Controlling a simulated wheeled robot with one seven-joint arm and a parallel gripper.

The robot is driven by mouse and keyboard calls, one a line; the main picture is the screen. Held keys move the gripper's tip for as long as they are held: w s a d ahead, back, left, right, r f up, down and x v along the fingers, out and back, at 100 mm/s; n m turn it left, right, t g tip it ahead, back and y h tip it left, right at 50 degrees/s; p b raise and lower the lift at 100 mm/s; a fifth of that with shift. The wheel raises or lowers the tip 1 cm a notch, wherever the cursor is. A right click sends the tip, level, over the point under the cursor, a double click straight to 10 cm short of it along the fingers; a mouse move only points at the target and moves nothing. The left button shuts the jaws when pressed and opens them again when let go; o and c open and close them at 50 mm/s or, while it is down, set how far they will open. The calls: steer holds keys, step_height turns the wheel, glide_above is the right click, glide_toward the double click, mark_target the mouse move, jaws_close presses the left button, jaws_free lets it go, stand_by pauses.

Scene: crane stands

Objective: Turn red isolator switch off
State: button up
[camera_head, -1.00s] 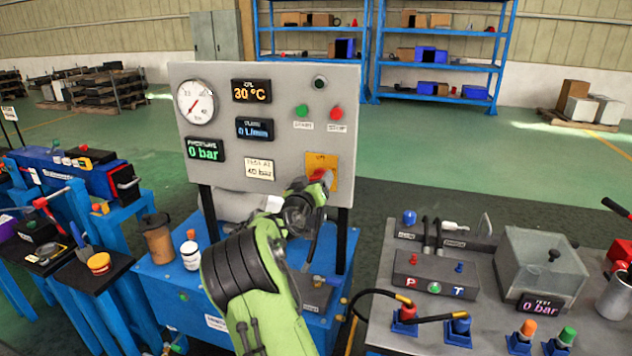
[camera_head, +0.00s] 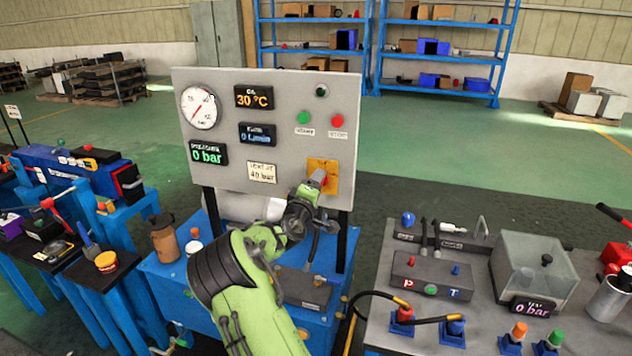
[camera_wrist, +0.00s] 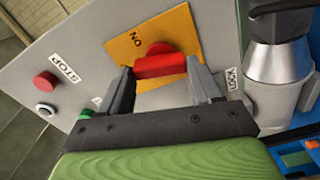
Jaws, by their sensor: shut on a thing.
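The red isolator switch (camera_wrist: 160,62) is mounted on an orange-yellow plate (camera_wrist: 178,28) on the grey control panel. In the wrist view my gripper (camera_wrist: 160,72) has one finger on each side of the red handle and is shut on it. An "ON" label shows on the plate above the handle, and a "LOCK" label is to the right. In the head view the plate (camera_head: 331,174) sits at the panel's lower right, and my gripper (camera_head: 314,184) is at it, hiding most of the red handle (camera_head: 320,175).
The control panel (camera_head: 230,180) also has a gauge (camera_head: 200,107), several displays, a green button (camera_head: 304,118) and a red button (camera_head: 337,121). A grey bench (camera_head: 470,265) with hoses stands at right.

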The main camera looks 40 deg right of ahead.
steer(key=shift+n+p, duration=0.75)
steer(key=shift+n, duration=0.45)
steer(key=shift+f, duration=0.1)
steer(key=o, duration=1.1)
steer(key=shift+c, duration=0.2)
steer(key=shift+a, duration=0.15)
steer(key=v, duration=1.5)
steer(key=shift+s+a+b, duration=0.2)
steer(key=shift+a+b, duration=0.05)
steer(key=shift+b, duration=0.1)
